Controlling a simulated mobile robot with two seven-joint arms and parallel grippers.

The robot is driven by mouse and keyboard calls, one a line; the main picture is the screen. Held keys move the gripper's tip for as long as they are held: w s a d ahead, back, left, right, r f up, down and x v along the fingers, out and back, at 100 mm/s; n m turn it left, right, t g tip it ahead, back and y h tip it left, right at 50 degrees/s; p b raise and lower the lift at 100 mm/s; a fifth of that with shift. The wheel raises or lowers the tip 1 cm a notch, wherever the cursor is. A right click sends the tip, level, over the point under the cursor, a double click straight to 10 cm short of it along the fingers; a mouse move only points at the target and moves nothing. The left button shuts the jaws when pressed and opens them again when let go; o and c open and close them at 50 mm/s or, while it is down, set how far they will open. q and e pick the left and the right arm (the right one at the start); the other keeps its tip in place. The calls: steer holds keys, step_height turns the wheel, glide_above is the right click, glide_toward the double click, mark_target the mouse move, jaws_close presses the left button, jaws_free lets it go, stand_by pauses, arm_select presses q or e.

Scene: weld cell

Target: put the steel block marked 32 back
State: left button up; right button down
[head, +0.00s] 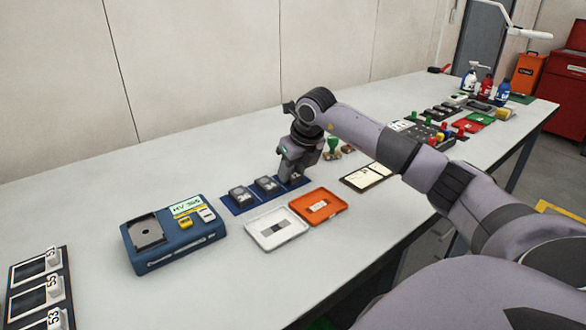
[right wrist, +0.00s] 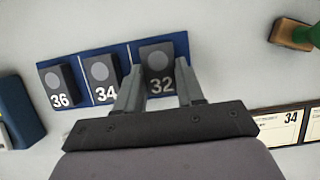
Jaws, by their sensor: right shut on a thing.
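The steel block marked 32 (right wrist: 158,67) is a dark block with a round grey spot on its face. My right gripper (head: 288,176) is shut on it, and in the right wrist view the two fingers (right wrist: 157,90) stand on either side of it. The block is at the right end of a blue mat (head: 238,208), beside the blocks marked 34 (right wrist: 102,76) and 36 (right wrist: 61,86). I cannot tell whether it rests on the mat or is just above it. In the head view the gripper mostly hides it. My left gripper is not in view.
A blue tester (head: 172,240) stands left of the mat. Green-handled stamps (head: 334,146) and a card board (head: 368,177) are to the right. Open bench lies behind the mat.

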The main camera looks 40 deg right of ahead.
steer(key=c, duration=0.7)
jaws_free()
steer(key=shift+s+r, duration=0.1)
steer(key=shift+r, duration=0.35)
steer(key=v, duration=1.1)
steer(key=shift+r+p, duration=0.2)
steer(key=shift+p, duration=0.15)
